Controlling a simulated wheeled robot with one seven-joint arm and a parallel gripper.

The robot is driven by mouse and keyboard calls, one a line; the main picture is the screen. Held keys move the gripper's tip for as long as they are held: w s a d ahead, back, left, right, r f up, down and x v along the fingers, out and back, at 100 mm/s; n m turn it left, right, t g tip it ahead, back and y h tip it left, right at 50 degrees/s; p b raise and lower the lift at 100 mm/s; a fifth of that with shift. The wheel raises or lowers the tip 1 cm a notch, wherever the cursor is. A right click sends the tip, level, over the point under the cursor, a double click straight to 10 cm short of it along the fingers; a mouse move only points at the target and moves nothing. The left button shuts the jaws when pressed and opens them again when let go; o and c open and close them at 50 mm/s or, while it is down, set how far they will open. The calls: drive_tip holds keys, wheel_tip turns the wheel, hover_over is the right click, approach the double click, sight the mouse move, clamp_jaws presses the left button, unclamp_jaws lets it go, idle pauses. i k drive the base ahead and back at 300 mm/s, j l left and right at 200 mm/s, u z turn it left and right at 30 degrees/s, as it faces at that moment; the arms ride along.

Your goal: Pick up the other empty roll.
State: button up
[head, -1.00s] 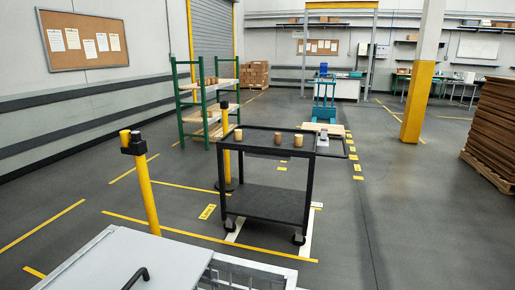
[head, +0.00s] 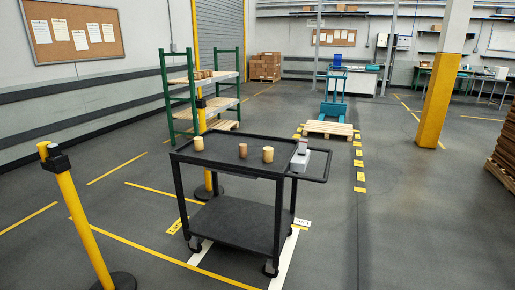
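A black two-shelf cart (head: 225,208) stands ahead of me near the middle of the head view. Three small upright rolls stand apart on its top tray: a tan roll at the left (head: 198,143), a darker brown roll in the middle (head: 243,150) and a tan roll at the right (head: 267,154). They are too small for me to tell which are empty. My gripper is not in view.
A grey device (head: 312,161) sits at the cart's right end. A yellow post (head: 84,227) stands at the left front, and another yellow post (head: 202,125) is behind the cart. A green-framed shelf (head: 167,95) and a blue pallet truck (head: 334,106) are farther back. Floor to the right is clear.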

sight(243, 147)
drive_tip(key=i+l, duration=0.25)
drive_tip(key=i, duration=0.2)
drive_tip(key=i+l, duration=0.2)
drive_tip(key=i, duration=0.25)
drive_tip(key=i+l, duration=0.25)
drive_tip(key=i, duration=0.15)
drive_tip(key=i+l, duration=0.25)
drive_tip(key=i, duration=0.2)
drive_tip(key=i+j, duration=0.15)
drive_tip(key=i, duration=0.85)
drive_tip(key=i+j, duration=0.2)
drive_tip(key=j, duration=0.2)
drive_tip(key=i+j, duration=0.15)
drive_tip(key=j, duration=0.2)
drive_tip(key=i+j, duration=0.2)
drive_tip(key=j, duration=0.2)
